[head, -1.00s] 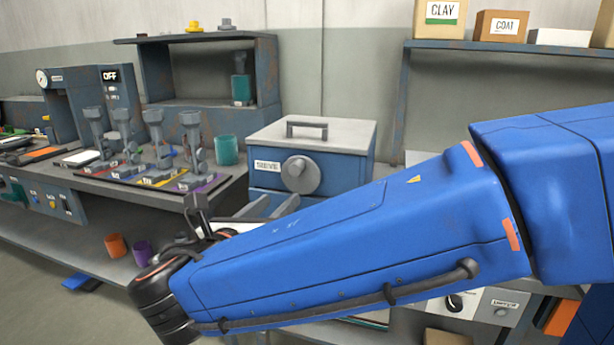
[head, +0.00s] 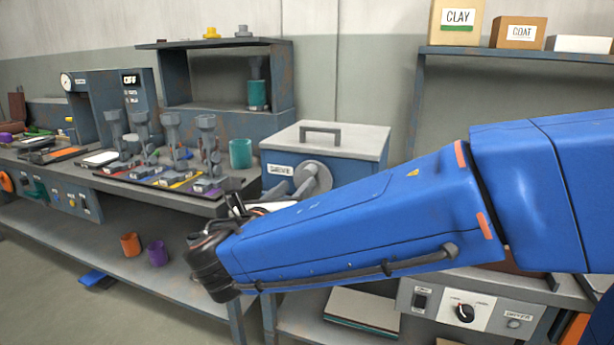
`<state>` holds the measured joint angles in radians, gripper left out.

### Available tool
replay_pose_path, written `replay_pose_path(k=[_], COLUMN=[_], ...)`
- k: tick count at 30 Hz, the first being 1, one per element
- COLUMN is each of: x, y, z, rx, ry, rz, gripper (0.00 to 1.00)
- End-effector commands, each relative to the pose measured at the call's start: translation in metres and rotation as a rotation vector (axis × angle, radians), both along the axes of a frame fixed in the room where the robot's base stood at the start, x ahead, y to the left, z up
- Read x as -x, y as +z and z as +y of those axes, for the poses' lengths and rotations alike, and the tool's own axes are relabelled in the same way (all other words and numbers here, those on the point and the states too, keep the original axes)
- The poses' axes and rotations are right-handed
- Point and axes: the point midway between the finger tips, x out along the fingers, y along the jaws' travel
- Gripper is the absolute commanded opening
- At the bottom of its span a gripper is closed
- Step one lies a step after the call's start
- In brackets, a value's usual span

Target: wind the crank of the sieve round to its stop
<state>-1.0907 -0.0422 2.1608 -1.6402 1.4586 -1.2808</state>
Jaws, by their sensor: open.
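The sieve (head: 345,139) is a blue box with a grey lid and a dark lid handle, on the bench right of centre. A round grey hub (head: 313,176) sits on its front face, beside the label. My blue forearm hides the lower part of the hub and the lower front of the sieve. My gripper (head: 236,204) is open, in front of the bench and to the lower left of the hub. My wrist partly hides it. I see nothing between its fingers.
A row of grey upright stands (head: 171,140) on a dark tray and a teal cup (head: 240,153) are left of the sieve. An orange cup (head: 130,244) and a purple cup (head: 157,253) stand on the lower shelf. A dryer panel (head: 465,310) is at lower right.

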Motion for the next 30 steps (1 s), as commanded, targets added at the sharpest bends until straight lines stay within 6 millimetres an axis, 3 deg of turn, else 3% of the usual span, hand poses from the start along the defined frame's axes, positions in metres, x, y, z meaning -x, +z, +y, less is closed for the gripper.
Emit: replay_pose_path(k=[15, 30], x=[-0.064, -0.075], y=[0.0, 0.0], z=[-0.024, -0.027], rx=[0.0, 0.0], ry=[-0.002, 0.001], rz=[0.0, 0.0], gripper=[0.43, 0.43])
